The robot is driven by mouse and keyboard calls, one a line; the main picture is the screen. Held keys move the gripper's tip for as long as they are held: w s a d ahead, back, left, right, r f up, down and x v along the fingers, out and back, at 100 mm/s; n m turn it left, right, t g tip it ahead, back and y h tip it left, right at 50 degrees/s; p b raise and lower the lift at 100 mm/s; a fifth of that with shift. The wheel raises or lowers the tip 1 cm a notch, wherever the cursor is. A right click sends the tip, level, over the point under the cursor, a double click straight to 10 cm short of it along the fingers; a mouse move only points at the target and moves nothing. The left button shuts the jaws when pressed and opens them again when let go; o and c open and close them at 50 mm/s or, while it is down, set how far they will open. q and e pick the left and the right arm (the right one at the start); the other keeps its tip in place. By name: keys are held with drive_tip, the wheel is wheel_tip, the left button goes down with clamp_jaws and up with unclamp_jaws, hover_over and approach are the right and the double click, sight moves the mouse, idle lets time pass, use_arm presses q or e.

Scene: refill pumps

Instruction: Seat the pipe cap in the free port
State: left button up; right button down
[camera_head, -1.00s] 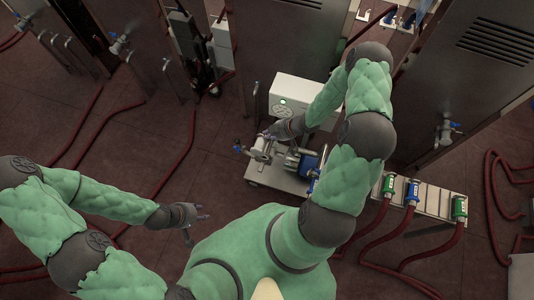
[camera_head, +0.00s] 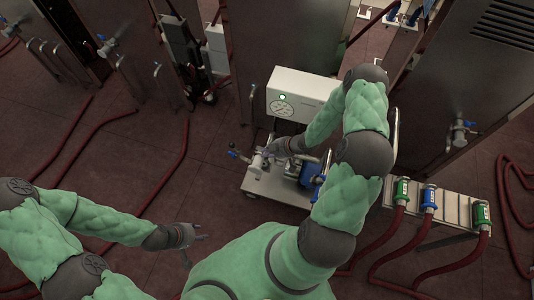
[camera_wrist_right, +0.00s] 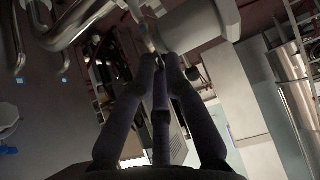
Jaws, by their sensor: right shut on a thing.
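My right gripper (camera_head: 270,146) is at the left end of the pump cart, close to a pale flanged cylinder (camera_head: 256,162). In the right wrist view my right gripper (camera_wrist_right: 165,65) has its dark fingers drawn together on a small part. That part is mostly hidden, and I cannot tell whether it is the pipe cap. A grey faceted metal fitting (camera_wrist_right: 190,27) is just beyond the fingertips. My left gripper (camera_head: 198,242) is open and empty over the floor at lower left. I cannot make out which port is free.
The pump cart (camera_head: 262,188) carries a blue pump (camera_head: 312,172) and stands before a white gauge box (camera_head: 300,92). At right, a rack (camera_head: 452,207) holds green and blue hose couplings. Steel cabinets (camera_head: 285,40) stand behind. Red hoses (camera_head: 165,170) lie across the floor.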

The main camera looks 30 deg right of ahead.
drive_tip(key=b, duration=0.5)
hover_over(267, 162)
drive_tip(key=s, duration=0.1)
drive_tip(key=shift+s+a+f, duration=0.1)
drive_tip(key=shift+a+f, duration=0.1)
drive_tip(key=shift+f, duration=1.2)
drive_tip(key=shift+s+a+f, duration=0.1)
drive_tip(key=shift+a+f, duration=0.1)
drive_tip(key=shift+f, duration=1.15)
drive_tip(key=shift+f+b, duration=1.15)
drive_tip(key=shift+f, duration=0.75)
drive_tip(key=shift+d, duration=0.1)
drive_tip(key=shift+w+d, duration=0.1)
drive_tip(key=shift+w, duration=0.05)
